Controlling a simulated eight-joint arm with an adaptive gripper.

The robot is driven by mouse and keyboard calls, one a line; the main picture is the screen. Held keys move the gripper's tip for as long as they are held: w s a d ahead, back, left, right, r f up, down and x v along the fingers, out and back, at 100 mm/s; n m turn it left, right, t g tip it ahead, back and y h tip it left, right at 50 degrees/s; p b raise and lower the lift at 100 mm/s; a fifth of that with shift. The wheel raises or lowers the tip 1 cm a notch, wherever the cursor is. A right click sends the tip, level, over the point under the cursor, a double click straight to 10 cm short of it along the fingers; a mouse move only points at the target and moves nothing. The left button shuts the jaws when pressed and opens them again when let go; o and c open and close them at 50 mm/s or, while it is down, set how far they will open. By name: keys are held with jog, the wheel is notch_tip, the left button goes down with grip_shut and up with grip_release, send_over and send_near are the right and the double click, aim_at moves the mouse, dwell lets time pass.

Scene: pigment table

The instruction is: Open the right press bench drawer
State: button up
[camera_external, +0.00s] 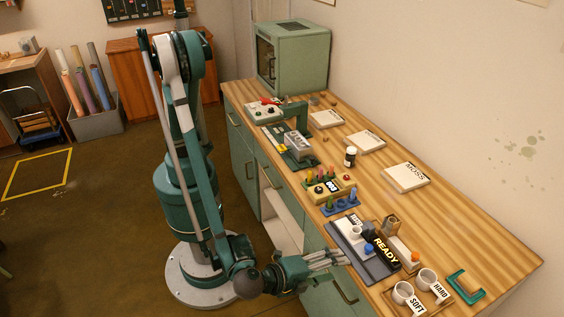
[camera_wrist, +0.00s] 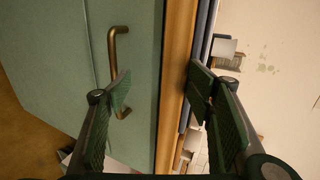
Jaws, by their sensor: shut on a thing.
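The right drawer's green front (camera_wrist: 140,90) fills the middle of the wrist view and looks closed. Its bronze handle (camera_wrist: 119,50) stands upright there; in the external view it shows below my gripper (camera_external: 340,257). In the wrist view my gripper (camera_wrist: 159,88) has its pads apart, straddling the wooden bench top edge (camera_wrist: 177,90). The left pad overlaps the handle's lower end in the picture, not visibly closed around it. The right pad lies on the bench top side. The exact contact is unclear.
A dark tray (camera_external: 361,270) with a READY sign lies by the bench edge near my fingers. Cups (camera_external: 403,292) marked SOFT and HARD stand to its right. A pale open compartment (camera_external: 283,222) shows left of my gripper.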

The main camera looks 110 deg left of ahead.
jog(key=shift+w+d+f, duration=0.1)
jog(key=shift+d+f, duration=0.8)
jog(key=c, duration=0.8)
jog(key=t+y, duration=0.1)
jog(key=t, duration=0.1)
send_near(338, 286)
jog(key=shift+w+a+f, duration=0.55)
jog(key=shift+w+a, duration=0.05)
jog(key=shift+w, duration=0.3)
jog(key=shift+m, duration=0.3)
jog(key=shift+w+a, duration=0.1)
jog(key=shift+b+x, duration=1)
jog(key=shift+x, duration=2.75)
jog(key=shift+a, duration=0.1)
grip_shut()
